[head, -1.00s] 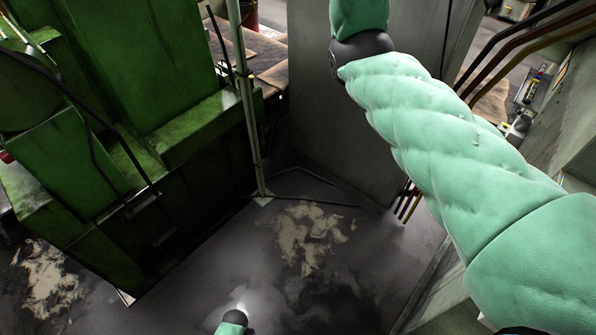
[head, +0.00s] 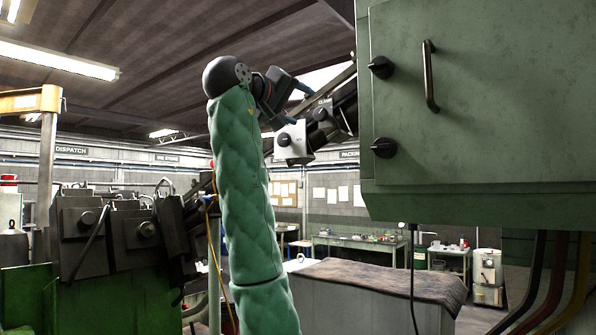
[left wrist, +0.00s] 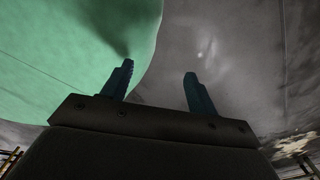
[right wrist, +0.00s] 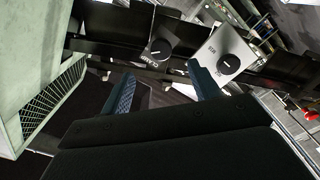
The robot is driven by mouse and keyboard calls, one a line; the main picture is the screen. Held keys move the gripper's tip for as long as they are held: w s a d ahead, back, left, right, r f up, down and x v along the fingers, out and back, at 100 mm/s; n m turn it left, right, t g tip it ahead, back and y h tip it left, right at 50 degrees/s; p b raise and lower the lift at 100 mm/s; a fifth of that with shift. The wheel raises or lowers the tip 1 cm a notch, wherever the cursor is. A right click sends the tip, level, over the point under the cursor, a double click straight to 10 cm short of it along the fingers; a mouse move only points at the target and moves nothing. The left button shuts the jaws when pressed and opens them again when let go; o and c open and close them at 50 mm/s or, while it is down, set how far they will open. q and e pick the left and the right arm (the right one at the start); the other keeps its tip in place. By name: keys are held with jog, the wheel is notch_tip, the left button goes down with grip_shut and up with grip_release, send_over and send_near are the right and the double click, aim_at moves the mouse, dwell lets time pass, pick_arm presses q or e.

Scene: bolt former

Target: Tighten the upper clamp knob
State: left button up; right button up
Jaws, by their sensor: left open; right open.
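Two black knobs sit on a dark inclined beam in the head view. The one higher on the beam, which I take for the upper clamp knob (head: 320,113), also shows in the right wrist view (right wrist: 161,50). The other knob (head: 284,139) is on a silver plate lower left, also in the right wrist view (right wrist: 228,63). My right gripper (head: 297,101) is open and empty, just above and left of the upper knob. In the right wrist view its fingers (right wrist: 161,74) are spread below that knob, apparently apart from it. My left gripper (left wrist: 159,70) is open and empty, away from the knobs.
A green cabinet (head: 480,110) with a handle and two black knobs stands close on the right. Dark machine blocks (head: 105,232) are at the lower left. A covered table (head: 380,285) and workbenches are beyond. In the left wrist view, a green surface (left wrist: 70,50) lies ahead.

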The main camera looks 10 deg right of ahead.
aim_at(319, 114)
jog(key=shift+n, duration=0.6)
jog(key=p+x, duration=0.3)
jog(key=x, duration=0.6)
jog(key=shift+w, duration=0.1)
jog(key=shift+a+f+m, duration=0.1)
jog(key=shift+f+m, duration=0.1)
jog(key=shift+m, duration=0.3)
jog(key=m, duration=0.4)
jog(key=shift+s+a+r, duration=0.15)
jog(key=shift+s+a, duration=0.05)
jog(key=shift+a, duration=0.05)
jog(key=shift+m, duration=0.5)
jog(key=shift+d+f+m, duration=0.2)
jog(key=shift+f+m, duration=0.05)
jog(key=shift+m, duration=0.25)
jog(key=shift+m+b, duration=0.55)
jog(key=shift+m, duration=0.45)
jog(key=shift+a+r+m, duration=0.15)
jog(key=shift+m, duration=0.45)
pick_arm(q)
jog(key=shift+w+d+r+t, duration=0.15)
jog(key=shift+w+r, duration=0.1)
jog(key=shift+r, duration=0.15)
jog(key=shift+w+a+r+t, duration=0.15)
jog(key=shift+w+r, duration=0.1)
jog(key=shift+r, duration=0.15)
pick_arm(e)
jog(key=shift+m, duration=0.4)
pick_arm(q)
jog(key=shift+d, duration=0.1)
